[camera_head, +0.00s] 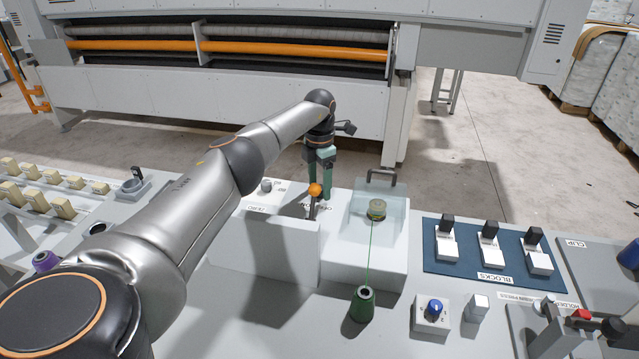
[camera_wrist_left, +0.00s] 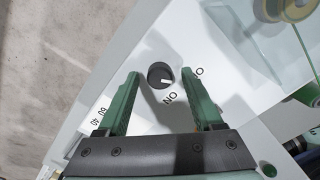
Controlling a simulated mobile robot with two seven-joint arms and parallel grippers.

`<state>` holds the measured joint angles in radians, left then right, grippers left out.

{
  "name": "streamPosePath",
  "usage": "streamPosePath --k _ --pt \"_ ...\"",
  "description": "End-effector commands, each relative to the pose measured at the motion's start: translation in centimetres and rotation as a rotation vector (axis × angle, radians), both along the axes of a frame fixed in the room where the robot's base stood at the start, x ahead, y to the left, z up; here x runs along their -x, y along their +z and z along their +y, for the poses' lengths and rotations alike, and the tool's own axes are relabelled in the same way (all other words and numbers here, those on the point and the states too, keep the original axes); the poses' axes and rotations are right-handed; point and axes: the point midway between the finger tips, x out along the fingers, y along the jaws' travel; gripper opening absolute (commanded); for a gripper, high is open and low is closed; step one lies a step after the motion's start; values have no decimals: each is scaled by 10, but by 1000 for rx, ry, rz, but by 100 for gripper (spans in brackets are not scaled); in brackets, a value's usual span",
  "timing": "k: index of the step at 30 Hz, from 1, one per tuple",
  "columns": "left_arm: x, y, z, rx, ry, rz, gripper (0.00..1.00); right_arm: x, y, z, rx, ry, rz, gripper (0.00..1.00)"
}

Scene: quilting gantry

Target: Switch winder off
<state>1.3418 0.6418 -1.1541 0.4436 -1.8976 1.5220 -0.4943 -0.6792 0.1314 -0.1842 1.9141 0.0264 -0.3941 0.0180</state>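The winder switch is a round dark knob (camera_wrist_left: 160,75) with a white pointer mark on a pale panel, seen in the left wrist view. The mark faces right, towards printed letters reading ON and a partly covered label starting with O. I cannot tell exactly which label it points at. My left gripper (camera_wrist_left: 160,73) is open, with one green finger on either side of the knob, its tips close to it. No contact shows. In the head view my left gripper (camera_head: 320,172) hangs over the panel behind the orange ball lever (camera_head: 315,190), and the knob is hidden there.
A small pale dial (camera_head: 266,185) sits left of the lever.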

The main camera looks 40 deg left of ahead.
Motion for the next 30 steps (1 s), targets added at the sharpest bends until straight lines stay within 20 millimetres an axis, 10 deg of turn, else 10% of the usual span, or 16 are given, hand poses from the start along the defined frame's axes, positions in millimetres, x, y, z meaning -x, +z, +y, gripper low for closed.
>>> streamPosePath --k 11,30 --pt "-1 9 1 -1 -2 -3 69 0 -1 0 0 0 0 0" --pt "0 121 0 -1 -1 -1 69 0 -8 0 0 0 0 0"
